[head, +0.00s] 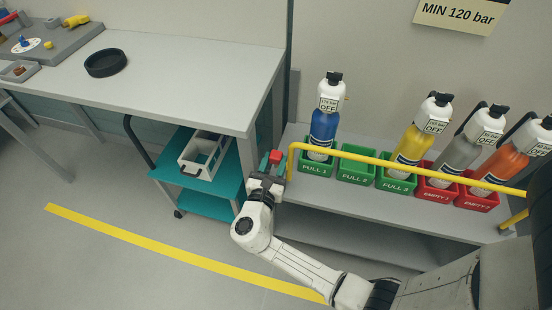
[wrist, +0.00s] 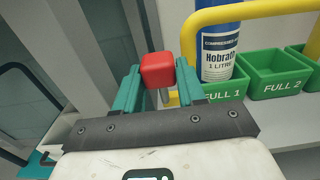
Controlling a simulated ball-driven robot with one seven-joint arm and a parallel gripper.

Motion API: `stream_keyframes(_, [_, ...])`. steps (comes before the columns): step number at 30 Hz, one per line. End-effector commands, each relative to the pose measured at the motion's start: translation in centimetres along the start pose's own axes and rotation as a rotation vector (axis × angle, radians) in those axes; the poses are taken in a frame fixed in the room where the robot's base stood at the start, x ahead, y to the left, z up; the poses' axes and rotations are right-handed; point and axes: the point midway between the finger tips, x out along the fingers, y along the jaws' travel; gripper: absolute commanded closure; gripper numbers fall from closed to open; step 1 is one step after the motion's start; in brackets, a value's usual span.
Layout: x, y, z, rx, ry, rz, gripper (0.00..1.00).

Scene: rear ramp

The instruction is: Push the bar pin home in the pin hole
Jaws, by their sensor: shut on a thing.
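The bar pin has a red block head (wrist: 158,70) and a short metal shank (wrist: 165,97). My gripper (wrist: 157,82) is shut on it, with a teal finger on each side of the red head. In the head view the red head (head: 275,157) shows at the tip of my gripper (head: 269,170), beside the left end of the yellow bar (head: 400,164). In the wrist view the bar's bent end (wrist: 190,40) stands just right of and behind the pin. The pin hole cannot be made out, so I cannot tell whether the shank is in it.
Behind the bar, a blue bottle (head: 323,130), yellow bottle (head: 410,142), grey bottle (head: 459,150) and orange bottle (head: 499,165) stand in green and red bins on a grey shelf. The FULL 2 bin (head: 356,170) is empty. A teal trolley (head: 171,158) and grey table (head: 190,75) are left.

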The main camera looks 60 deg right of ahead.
Motion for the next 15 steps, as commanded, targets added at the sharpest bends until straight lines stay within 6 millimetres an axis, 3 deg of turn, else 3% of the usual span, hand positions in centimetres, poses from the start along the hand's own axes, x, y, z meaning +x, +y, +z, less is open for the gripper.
stream_keyframes(15, [-0.08,0.01,0.35,-0.001,0.001,-0.001,0.95])
